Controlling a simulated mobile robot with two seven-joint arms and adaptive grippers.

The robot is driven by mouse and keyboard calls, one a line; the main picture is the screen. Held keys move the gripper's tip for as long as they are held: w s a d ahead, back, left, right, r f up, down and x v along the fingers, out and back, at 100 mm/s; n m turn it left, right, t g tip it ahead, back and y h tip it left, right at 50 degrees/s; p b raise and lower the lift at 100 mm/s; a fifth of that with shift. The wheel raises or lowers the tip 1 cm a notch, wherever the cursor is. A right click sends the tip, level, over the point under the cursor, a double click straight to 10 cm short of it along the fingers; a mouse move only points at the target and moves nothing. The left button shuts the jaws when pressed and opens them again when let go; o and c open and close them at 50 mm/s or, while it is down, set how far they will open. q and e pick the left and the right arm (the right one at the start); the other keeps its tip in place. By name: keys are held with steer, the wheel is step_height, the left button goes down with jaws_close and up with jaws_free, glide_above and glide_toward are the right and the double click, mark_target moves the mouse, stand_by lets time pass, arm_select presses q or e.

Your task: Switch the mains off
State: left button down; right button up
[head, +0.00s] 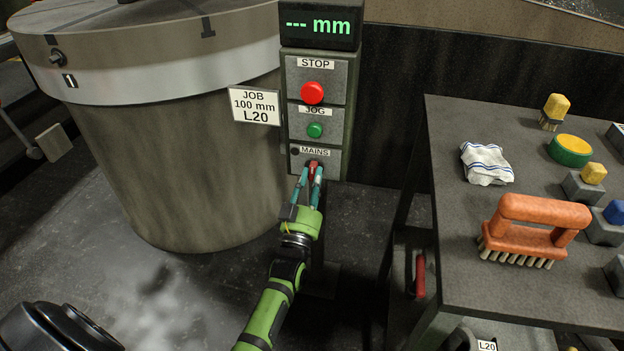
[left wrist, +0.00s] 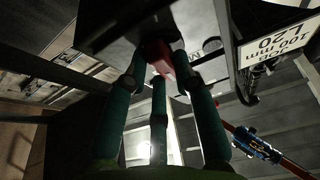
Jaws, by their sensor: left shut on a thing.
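The control box (head: 318,75) stands at the middle of the head view. It has a red STOP button (head: 312,93), a green JOG button (head: 314,130) and, lowest, a red MAINS switch (head: 313,165). The display (head: 318,24) shows green dashes and "mm". My left gripper (head: 309,182) reaches up to the MAINS panel from below, its teal fingers shut on the red switch. In the left wrist view the red switch (left wrist: 158,56) sits between the fingers, partly hidden by them. My right gripper is not in view.
A large round metal drum (head: 190,150) stands left of the box. A sign (head: 254,105) reads "JOB 100 mm L20". At right, a dark table (head: 460,230) bears an orange brush (head: 535,225), a cloth (head: 486,163) and several small blocks. Floor between is clear.

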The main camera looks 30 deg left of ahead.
arm_select(q)
steer(key=shift+r+n+y, duration=0.1)
steer(key=shift+n+y, duration=0.3)
steer(key=shift+n, duration=0.4)
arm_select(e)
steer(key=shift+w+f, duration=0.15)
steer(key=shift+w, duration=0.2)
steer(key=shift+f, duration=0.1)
arm_select(q)
steer(key=c, duration=1)
jaws_free()
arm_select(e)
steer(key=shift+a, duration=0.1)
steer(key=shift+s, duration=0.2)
arm_select(q)
steer(key=v, duration=1.2)
steer(key=shift+d, duration=0.1)
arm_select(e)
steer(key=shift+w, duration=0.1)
